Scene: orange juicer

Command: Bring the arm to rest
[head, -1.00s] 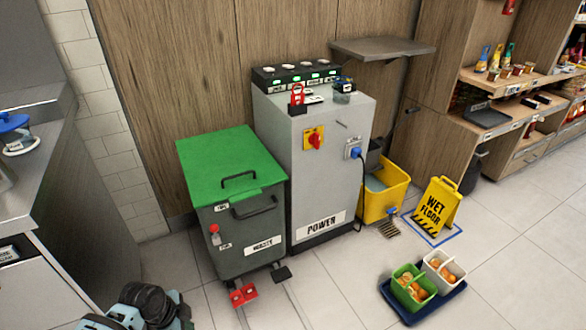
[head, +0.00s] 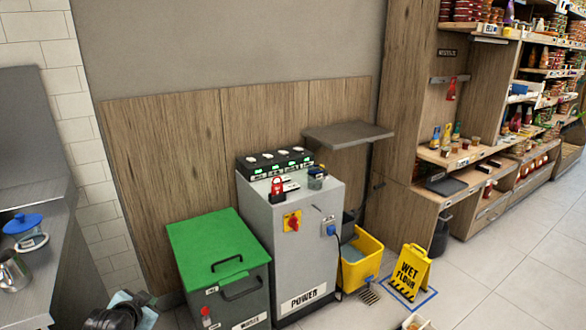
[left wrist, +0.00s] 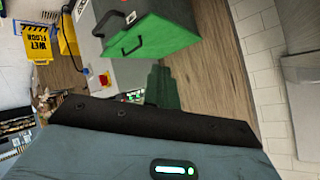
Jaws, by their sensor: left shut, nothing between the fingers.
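My left arm shows at the bottom left of the head view as a dark and teal shape, cut off by the lower edge. My left gripper (left wrist: 160,72) shows in the left wrist view as narrow dark-green fingers, close together with nothing between them. It is clear of the things around it. My right gripper is in neither view.
A green-lidded waste bin (head: 218,250) stands beside the grey power cabinet (head: 308,245). A yellow bucket (head: 362,262) and wet floor sign (head: 410,272) stand right of it. A steel counter (head: 50,265) is at left. Open floor (head: 500,285) lies at right.

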